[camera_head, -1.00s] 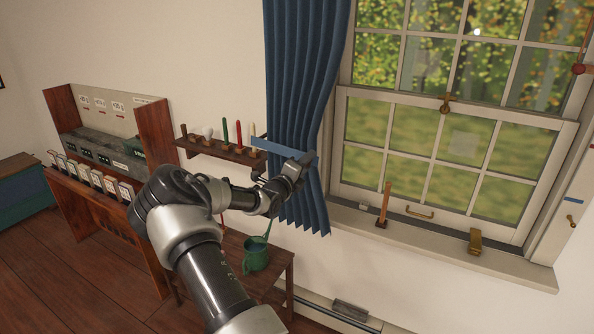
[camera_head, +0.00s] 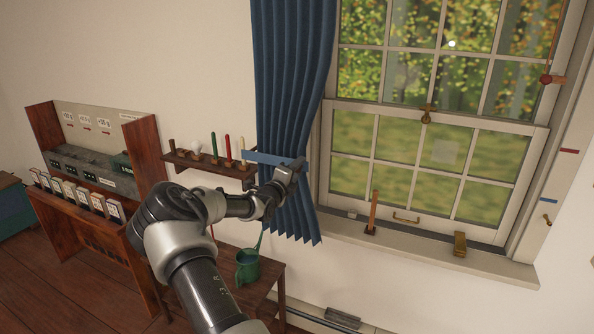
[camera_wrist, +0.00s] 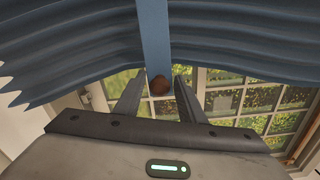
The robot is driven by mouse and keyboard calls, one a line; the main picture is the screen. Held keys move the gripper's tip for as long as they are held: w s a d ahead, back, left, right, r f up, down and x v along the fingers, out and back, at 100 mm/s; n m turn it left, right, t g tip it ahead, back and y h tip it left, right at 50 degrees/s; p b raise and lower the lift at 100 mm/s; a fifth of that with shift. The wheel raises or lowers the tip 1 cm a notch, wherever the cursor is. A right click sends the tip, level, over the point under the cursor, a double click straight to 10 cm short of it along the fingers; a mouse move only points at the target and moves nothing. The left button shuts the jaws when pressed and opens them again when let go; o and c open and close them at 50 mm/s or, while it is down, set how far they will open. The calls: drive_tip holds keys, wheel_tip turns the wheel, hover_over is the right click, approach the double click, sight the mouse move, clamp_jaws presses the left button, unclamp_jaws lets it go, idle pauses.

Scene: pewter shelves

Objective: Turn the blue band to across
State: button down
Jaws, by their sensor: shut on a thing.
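The blue band (camera_head: 272,159) is a light blue strip in front of the dark blue curtain (camera_head: 290,70). In the head view it lies nearly level across the curtain, its right end dipping slightly. My gripper (camera_head: 297,166) is at that right end, by the window-side edge of the curtain. In the wrist view the band (camera_wrist: 154,40) runs down from the top edge to a round brown knob (camera_wrist: 160,85) at its end. The fingers of my gripper (camera_wrist: 159,92) stand either side of the knob, shut on it. The head view hides the knob.
A wall rack (camera_head: 205,168) with several coloured pegs is just left of the curtain. A green watering can (camera_head: 247,266) stands on a small table below. The window sill (camera_head: 430,245) at right holds an orange upright piece (camera_head: 374,213) and a brass block (camera_head: 460,244).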

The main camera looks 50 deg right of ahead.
drive_tip(key=c, duration=1.5)
unclamp_jaws()
drive_tip(key=shift+w+r, duration=0.15)
drive_tip(key=shift+r, duration=0.25)
drive_tip(key=b+v, duration=0.1)
drive_tip(key=v, duration=1.6)
drive_tip(key=shift+a+f, duration=0.15)
drive_tip(key=shift+a, duration=0.05)
